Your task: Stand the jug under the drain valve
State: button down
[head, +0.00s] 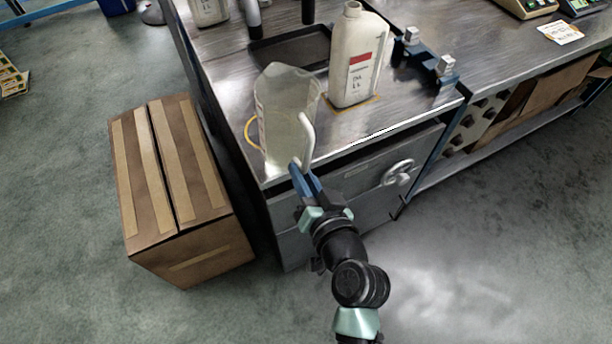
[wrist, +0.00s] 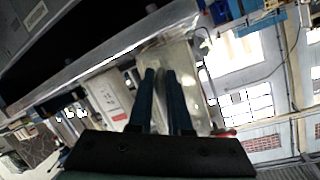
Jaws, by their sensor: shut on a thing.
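A clear, translucent jug (head: 279,105) with a pale handle is at the front left corner of the steel bench. My gripper (head: 299,172) reaches in from the front and is shut on the jug's handle. In the wrist view, the two dark blue fingers (wrist: 160,95) reach to the jug (wrist: 188,62). The jug looks about upright in the head view; I cannot tell whether its base touches the bench. A silver handwheel (head: 398,172) is on the grey front below the bench top; I cannot tell whether it belongs to the drain valve.
A white bottle (head: 358,60) with a red label stands right of the jug. A dark tray (head: 290,48) lies behind it. Blue fittings with silver knobs (head: 428,58) are at the right. A yellow ring (head: 248,131) shows beside the jug. A cardboard box (head: 180,190) stands on the floor.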

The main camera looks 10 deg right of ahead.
jog(key=shift+w+a+f, duration=0.15)
jog(key=shift+w+f, duration=0.15)
jog(key=shift+f, duration=0.1)
jog(key=shift+w+a+r, duration=0.1)
jog(key=shift+w+a, duration=0.1)
jog(key=shift+w, duration=0.4)
jog(key=shift+w+a+p, duration=0.1)
jog(key=shift+w+a, duration=0.2)
jog(key=shift+w, duration=0.7)
jog(key=shift+w+a+p, duration=0.15)
jog(key=shift+w+a, duration=0.2)
jog(key=shift+w, duration=0.6)
jog(key=shift+w+a+p, duration=0.1)
jog(key=shift+w+a, duration=0.2)
jog(key=shift+w, duration=0.7)
jog(key=shift+f+b, duration=0.3)
jog(key=shift+f, duration=0.05)
jog(key=c, duration=0.8)
grip_release()
jog(key=shift+o, duration=0.2)
